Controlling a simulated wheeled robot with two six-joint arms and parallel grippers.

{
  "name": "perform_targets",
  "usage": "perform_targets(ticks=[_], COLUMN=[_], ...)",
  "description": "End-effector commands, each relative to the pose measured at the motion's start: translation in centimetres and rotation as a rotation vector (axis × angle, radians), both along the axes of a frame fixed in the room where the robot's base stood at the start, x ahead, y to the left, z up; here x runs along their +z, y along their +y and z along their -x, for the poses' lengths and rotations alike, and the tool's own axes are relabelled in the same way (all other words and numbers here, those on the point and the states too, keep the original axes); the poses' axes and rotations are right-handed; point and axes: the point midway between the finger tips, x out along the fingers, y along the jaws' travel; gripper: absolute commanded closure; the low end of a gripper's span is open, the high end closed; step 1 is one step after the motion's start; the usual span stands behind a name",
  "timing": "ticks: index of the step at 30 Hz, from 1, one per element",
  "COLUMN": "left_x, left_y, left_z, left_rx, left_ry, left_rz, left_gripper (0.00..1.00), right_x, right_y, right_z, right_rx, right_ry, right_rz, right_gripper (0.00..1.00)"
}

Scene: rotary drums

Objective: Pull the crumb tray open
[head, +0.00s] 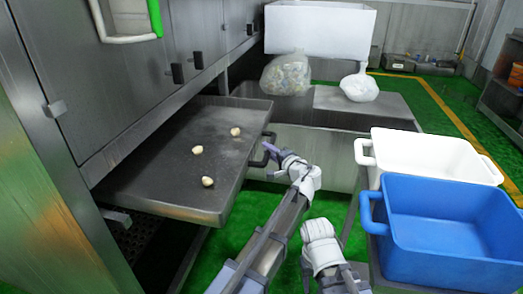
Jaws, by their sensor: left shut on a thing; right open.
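The crumb tray (160,178) is a flat grey metal tray that sticks out from under the machine at the left. Three small pale lumps (207,181) lie on it. A dark handle (268,136) is on its right-hand edge. My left gripper (270,152) is at this handle and shut on it; its fingers hide part of the handle. My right gripper (318,228) is open and apart from the tray, lower in the picture and to the right.
A blue bin (455,235) and a white bin (435,153) stand at the right, near my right arm. Behind are a metal table (355,103) with plastic bags (286,76) and a white tub (320,30). Green floor (236,232) shows below the tray.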

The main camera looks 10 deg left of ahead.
Motion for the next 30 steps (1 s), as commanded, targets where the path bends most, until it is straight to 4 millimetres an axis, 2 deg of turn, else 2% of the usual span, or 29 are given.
perform_targets(ticks=[6, 19, 20, 27, 30], left_x=[-0.07, -0.08, -0.08, -0.04, -0.03], left_y=[-1.13, -1.25, -1.24, -1.20, -1.17], left_z=[0.09, 0.11, 0.11, 0.08, 0.07], left_rx=[-0.002, -0.001, -0.001, 0.000, 0.000], left_ry=[0.000, 0.000, 0.000, -0.001, 0.000], left_rz=[0.004, 0.004, 0.004, 0.002, 0.001], left_gripper=[1.00, 1.00, 0.72, 0.45, 0.43], right_x=[-0.02, -0.02, -0.02, -0.01, -0.01], right_y=[0.01, 0.01, 0.01, 0.00, 0.00], right_z=[0.00, 0.00, 0.00, 0.00, 0.00], right_rx=[0.000, 0.000, 0.000, 0.000, 0.000], right_ry=[0.000, 0.000, 0.000, 0.000, 0.000], right_rz=[0.000, 0.000, 0.000, 0.000, 0.000], right_gripper=[0.50, 0.50, 0.50, 0.50, 0.50])
